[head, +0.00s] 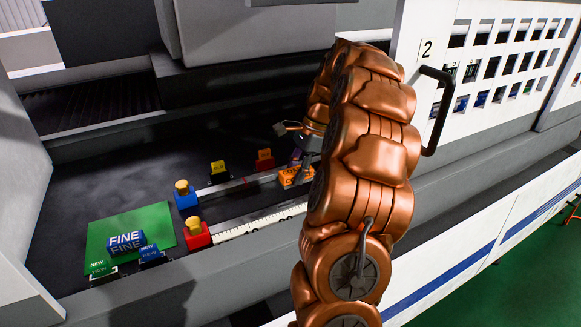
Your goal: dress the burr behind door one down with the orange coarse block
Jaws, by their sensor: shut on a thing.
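The orange block (290,178) is at the far bar, under the end of my copper arm. My gripper (303,167) is shut on the orange block; the arm hides part of it. The block is at or just above the bar, and I cannot tell whether it touches. The far bar (222,191) lies in the machine bay, with a small reddish mark (246,182) left of the block. I cannot make out the burr's shape. The blue FINE block (124,242) sits on the green mat.
A blue clamp (185,197) and a red clamp (196,235) with yellow knobs stand at the bars' left ends. Yellow (218,172) and red (265,159) pieces stand behind. A near scaled bar (258,222) lies in front. Door 2 (408,45) with its black handle is right of my arm.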

